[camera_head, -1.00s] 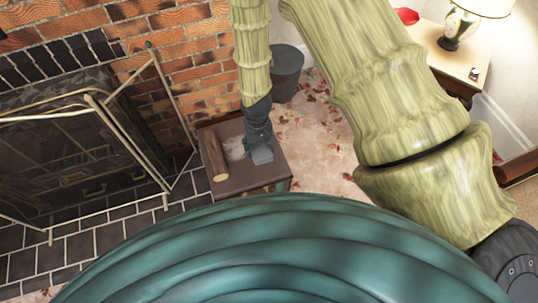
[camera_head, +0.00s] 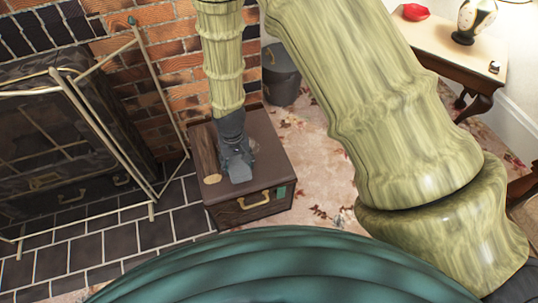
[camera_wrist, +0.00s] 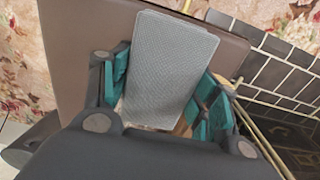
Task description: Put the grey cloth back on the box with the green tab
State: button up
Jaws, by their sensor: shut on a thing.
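The brown box (camera_head: 267,155) stands on the floor beside the brick fireplace. It has a brass handle (camera_head: 253,200) on its front and a green tab (camera_head: 281,192) at the right of that face. My gripper (camera_head: 236,165) points down over the box top. The grey cloth (camera_wrist: 168,62) lies between my two teal-padded fingers in the wrist view, and they are shut on it. Its grey end (camera_head: 240,173) shows below the gripper in the head view. Whether the cloth touches the lid, I cannot tell. Part of the lid is hidden by my gripper.
The fireplace screen (camera_head: 120,150) and dark tiles (camera_head: 118,236) are at left. A dark bucket (camera_head: 281,73) stands behind the box. A side table (camera_head: 455,60) stands at upper right. Flowered carpet lies right of the box.

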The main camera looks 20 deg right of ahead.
jog(key=shift+a+f+b, duration=0.15)
jog(key=shift+f+b, duration=0.15)
jog(key=shift+f, duration=0.1)
jog(key=shift+w+d, duration=0.25)
jog(key=shift+d, duration=0.05)
jog(key=b, duration=0.5)
send_over(269, 149)
jog(key=shift+f, duration=0.7)
jog(key=shift+f+b, duration=0.95)
jog(key=shift+f, duration=0.9)
jog(key=shift+r, duration=0.1)
jog(key=o, duration=1)
